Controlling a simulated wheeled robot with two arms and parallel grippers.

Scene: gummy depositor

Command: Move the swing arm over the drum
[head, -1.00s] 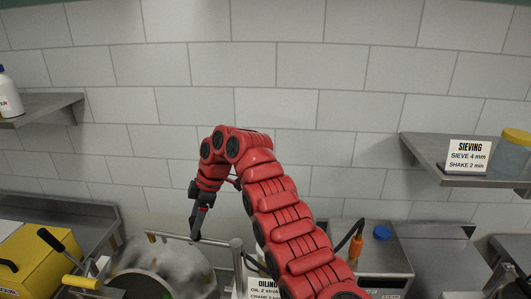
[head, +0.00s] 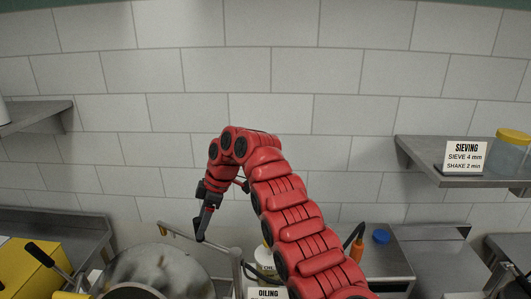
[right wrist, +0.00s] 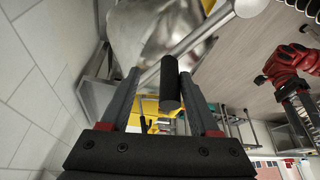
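The swing arm (head: 180,234) is a thin metal bar on an upright post, at lower centre left in the head view. It also shows in the right wrist view (right wrist: 205,32), with a dark cylindrical handle (right wrist: 171,88). The steel drum (head: 165,262) stands left of the post, its lower part cut off by the frame. My right gripper (head: 201,236) points down at the bar. In the right wrist view its fingers (right wrist: 160,88) are apart, with the handle between them and a gap on the left. A red arm of mine shows at the right there; its gripper state is unclear.
A yellow box (head: 28,268) with a black crank handle is at the left. An oiling sign (head: 268,293) and a bottle (head: 265,262) stand beside the post. A wall shelf (head: 480,175) at the right holds a sieving sign (head: 465,157) and a yellow-lidded jar (head: 508,155).

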